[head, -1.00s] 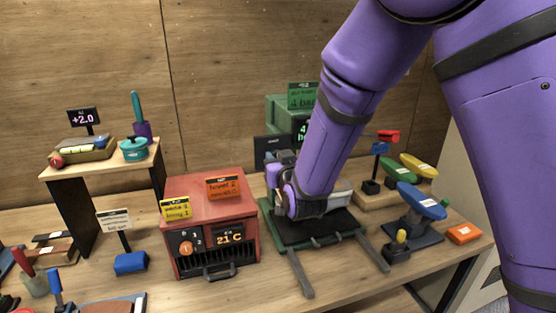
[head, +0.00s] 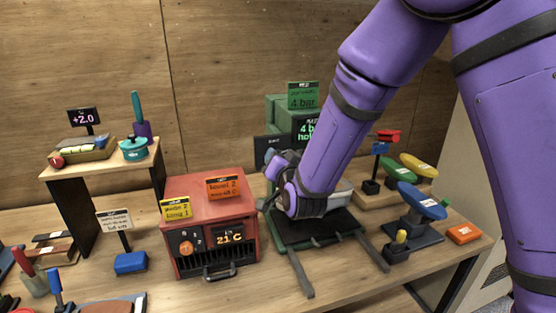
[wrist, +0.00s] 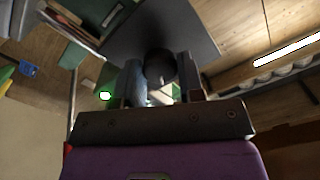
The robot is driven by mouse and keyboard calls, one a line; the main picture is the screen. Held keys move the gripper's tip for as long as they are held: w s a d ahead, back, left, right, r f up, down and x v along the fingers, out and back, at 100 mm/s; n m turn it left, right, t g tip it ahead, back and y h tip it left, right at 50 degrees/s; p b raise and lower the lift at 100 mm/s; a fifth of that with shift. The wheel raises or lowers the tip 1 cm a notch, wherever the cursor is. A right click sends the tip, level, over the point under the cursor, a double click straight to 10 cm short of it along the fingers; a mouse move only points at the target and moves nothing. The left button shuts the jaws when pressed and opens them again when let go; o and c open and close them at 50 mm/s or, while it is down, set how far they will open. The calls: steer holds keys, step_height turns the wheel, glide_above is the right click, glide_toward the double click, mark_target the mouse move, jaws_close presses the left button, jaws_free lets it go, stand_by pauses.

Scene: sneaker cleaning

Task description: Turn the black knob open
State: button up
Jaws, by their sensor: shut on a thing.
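The black knob (wrist: 160,66) is a round dark ball in the wrist view, between my two fingers. My gripper (wrist: 160,80) is shut on it, with one finger along each side. A dark flat panel (wrist: 198,32) is behind the knob.
A red box (head: 206,196) with a 21 C display is just left of my gripper. The green-framed stand (head: 318,238) is below my wrist. Green boxes (head: 280,107) with displays are behind. Blue and green ovals (head: 421,201) on stands are at right.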

steer(key=m, duration=1.2)
stand_by(0.6)
steer(key=o, duration=0.9)
steer(key=shift+s, duration=0.1)
steer(key=v, duration=1)
steer(key=shift+s+d, duration=0.1)
steer(key=shift+s, duration=0.2)
steer(key=shift+r, duration=0.1)
